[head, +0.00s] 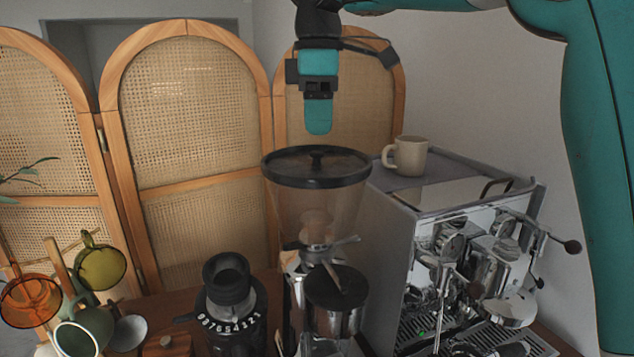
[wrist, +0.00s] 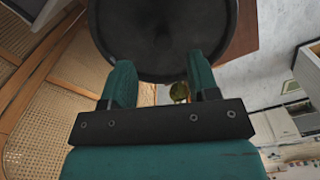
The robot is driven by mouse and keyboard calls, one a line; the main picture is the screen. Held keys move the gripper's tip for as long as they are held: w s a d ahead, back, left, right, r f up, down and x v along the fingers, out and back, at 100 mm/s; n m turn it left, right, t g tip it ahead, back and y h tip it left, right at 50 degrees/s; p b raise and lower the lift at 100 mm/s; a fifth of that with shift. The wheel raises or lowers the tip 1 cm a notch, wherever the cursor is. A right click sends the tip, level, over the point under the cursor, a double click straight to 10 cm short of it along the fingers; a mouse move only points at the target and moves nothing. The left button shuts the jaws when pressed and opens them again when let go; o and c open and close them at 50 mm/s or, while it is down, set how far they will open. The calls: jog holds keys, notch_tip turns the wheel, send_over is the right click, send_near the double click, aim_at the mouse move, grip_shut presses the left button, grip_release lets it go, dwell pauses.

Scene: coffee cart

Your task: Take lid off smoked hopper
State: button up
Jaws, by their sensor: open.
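The smoked hopper (head: 310,205) is a see-through funnel on top of the grinder in the head view. Its dark round lid (head: 345,168) sits on the rim, with a small black knob (head: 317,154) in the middle. My gripper (head: 318,130) hangs just above the lid and points down, apart from the knob in the head view. In the wrist view the lid (wrist: 120,40) fills the top middle, with its knob (wrist: 161,40) beyond the fingertips. The two teal fingers (wrist: 160,75) are spread with nothing between them.
An espresso machine (head: 430,205) stands right of the grinder, with a beige mug (head: 408,157) on top close to the lid. A black grinder (head: 230,295) and hanging cups (head: 100,265) are at left. Rattan screens (head: 190,110) stand behind.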

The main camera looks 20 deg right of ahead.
aim_at(317, 152)
notch_tip(317, 152, down, 5)
jog(key=b, duration=0.5)
jog(key=shift+a+f, duration=0.1)
jog(key=shift+a, duration=0.05)
grip_shut()
jog(key=shift+r, duration=0.2)
